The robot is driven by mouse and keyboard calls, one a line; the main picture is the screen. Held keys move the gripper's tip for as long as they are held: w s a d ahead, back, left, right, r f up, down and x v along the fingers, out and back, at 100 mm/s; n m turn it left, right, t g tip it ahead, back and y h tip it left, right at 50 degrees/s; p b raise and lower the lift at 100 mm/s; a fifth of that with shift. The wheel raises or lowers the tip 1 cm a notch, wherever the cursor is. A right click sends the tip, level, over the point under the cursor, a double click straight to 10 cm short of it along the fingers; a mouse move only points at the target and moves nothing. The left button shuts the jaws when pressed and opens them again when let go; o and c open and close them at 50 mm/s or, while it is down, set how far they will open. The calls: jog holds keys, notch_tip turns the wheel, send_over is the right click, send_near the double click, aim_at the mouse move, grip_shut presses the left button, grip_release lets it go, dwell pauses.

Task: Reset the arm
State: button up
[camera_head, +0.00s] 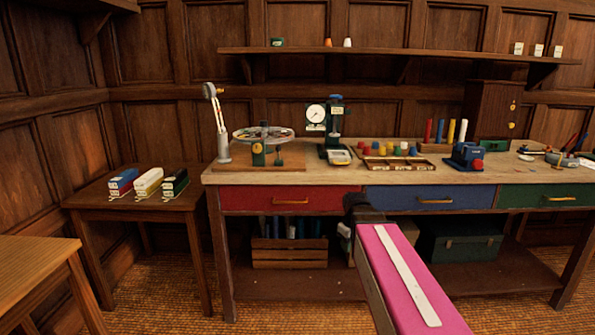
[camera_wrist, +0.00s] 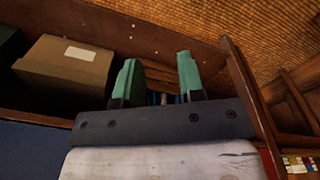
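My gripper (camera_wrist: 157,75) shows in the wrist view with its two green fingers spread apart and nothing held between them. Behind the fingers, beyond the gap, part of a slatted wooden crate shows. In the head view my pink arm with a white strip reaches from the bottom right toward the front of the workbench (camera_head: 310,177). Its dark far end is in front of the drawers, between the red drawer (camera_head: 240,199) and the blue drawer (camera_head: 400,199). The fingers cannot be made out in the head view.
A slatted crate (camera_head: 290,252) and a dark green case (camera_head: 465,246) sit on the bench's lower shelf. The wrist view shows a tan box (camera_wrist: 65,68) near the fingers. A side table (camera_head: 95,203) with three small blocks stands left. Instruments crowd the benchtop.

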jog(key=s+f+m, duration=0.6)
jog(key=s+f, duration=0.4)
jog(key=f, duration=0.3)
jog(key=shift+s+g, duration=0.2)
jog(key=shift+g, duration=0.2)
